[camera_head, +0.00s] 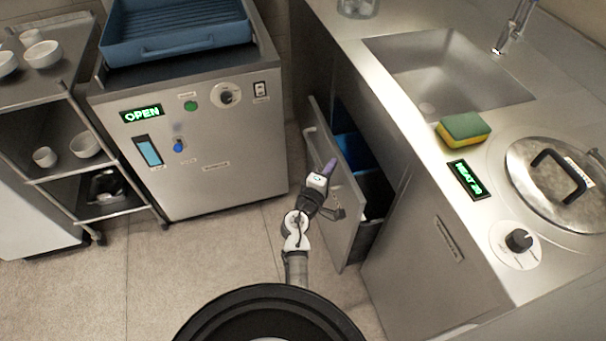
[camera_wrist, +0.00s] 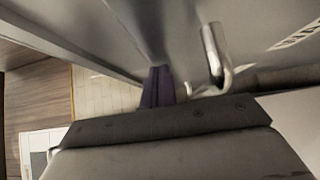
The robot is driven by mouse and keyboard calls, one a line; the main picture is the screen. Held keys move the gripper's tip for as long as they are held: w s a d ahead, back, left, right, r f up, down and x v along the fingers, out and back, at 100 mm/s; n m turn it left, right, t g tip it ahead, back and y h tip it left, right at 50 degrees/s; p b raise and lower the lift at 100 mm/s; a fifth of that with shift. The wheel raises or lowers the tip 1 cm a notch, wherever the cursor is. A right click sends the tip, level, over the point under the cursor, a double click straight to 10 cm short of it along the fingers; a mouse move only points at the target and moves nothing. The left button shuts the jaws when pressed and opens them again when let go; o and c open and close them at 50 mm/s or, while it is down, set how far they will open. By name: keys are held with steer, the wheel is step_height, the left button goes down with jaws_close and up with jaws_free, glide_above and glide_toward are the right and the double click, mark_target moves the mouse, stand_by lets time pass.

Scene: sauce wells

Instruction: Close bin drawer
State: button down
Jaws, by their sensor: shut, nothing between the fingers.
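The bin drawer (camera_head: 342,192) stands pulled out from the counter in the head view. Its grey front panel faces left, and blue and dark bins (camera_head: 373,190) show inside. My gripper (camera_head: 328,168) is just left of the drawer front. Its purple fingers are shut and empty. In the wrist view the shut fingers (camera_wrist: 157,84) point toward a grey metal panel, with a curved metal handle (camera_wrist: 214,58) to their right. I cannot tell whether the fingers touch the panel.
A steel cabinet (camera_head: 215,165) with an OPEN display and a blue tray on top stands at left. The counter holds a sink (camera_head: 450,75), a sponge (camera_head: 463,130) and a lidded pot (camera_head: 560,185). Floor between cabinet and drawer is clear.

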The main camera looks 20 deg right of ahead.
steer(key=d, duration=0.8)
steer(key=shift+d, duration=0.35)
steer(key=shift+s+d+r, duration=0.1)
